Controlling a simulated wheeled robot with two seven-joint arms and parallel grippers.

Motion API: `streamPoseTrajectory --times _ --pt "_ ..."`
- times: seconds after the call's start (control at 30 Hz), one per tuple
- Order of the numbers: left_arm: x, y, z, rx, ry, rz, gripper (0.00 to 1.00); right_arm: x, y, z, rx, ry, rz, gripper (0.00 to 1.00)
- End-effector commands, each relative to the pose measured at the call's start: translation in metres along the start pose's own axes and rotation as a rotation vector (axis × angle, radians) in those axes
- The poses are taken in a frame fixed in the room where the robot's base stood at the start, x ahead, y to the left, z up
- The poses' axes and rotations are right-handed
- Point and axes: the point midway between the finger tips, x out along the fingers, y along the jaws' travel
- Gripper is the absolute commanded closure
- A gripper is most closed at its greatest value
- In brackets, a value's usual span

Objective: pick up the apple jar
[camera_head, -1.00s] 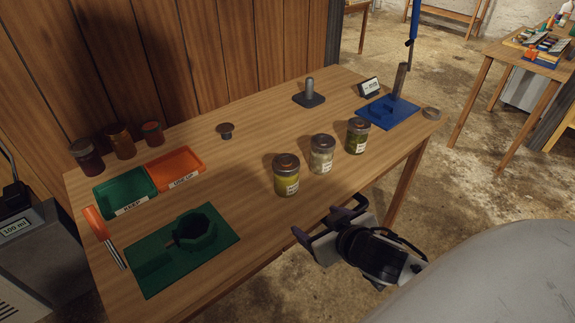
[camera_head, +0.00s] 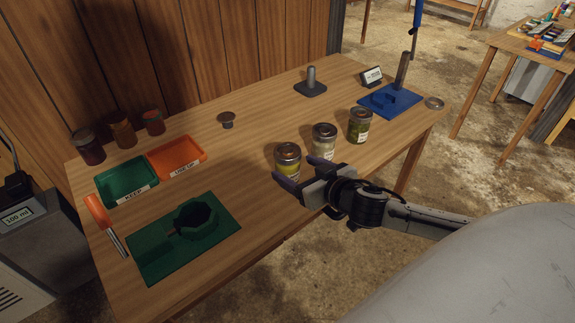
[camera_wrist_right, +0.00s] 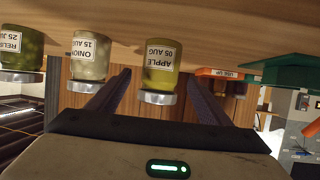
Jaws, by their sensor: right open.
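The apple jar (camera_head: 288,153), a glass jar with yellow contents and a metal lid, stands upright on the table. In the right wrist view, which is upside down, the apple jar (camera_wrist_right: 159,67) shows its label "APPLE 05 AUG" and sits between my finger lines, ahead of the fingertips. My right gripper (camera_head: 297,172) is open and empty at the table's front edge, close in front of the jar and hiding its lower part. Its two fingers also show in the right wrist view (camera_wrist_right: 158,82). Whether they touch the jar cannot be told. My left gripper is out of view.
The onion jar (camera_head: 323,139) stands close right of the apple jar, with the relish jar (camera_head: 360,125) beyond. A green tray (camera_head: 110,203) and orange tray (camera_head: 152,158) lie left, behind a green mat (camera_head: 146,271) with a dark-green holder. The table between is clear.

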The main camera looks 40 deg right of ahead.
Motion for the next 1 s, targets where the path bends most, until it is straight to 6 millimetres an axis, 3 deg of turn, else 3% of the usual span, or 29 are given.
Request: streamPoseTrajectory --times 0.4,0.73,1.0 --pt "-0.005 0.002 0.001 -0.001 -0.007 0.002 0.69 0.046 0.0 0.004 0.001 0.0 0.0 0.28" --pt "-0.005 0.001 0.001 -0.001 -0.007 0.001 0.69 0.052 0.0 0.005 0.0 -0.001 0.0 0.28" --pt "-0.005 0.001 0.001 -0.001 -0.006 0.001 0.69 0.051 0.0 0.005 0.0 -0.001 0.0 0.73"
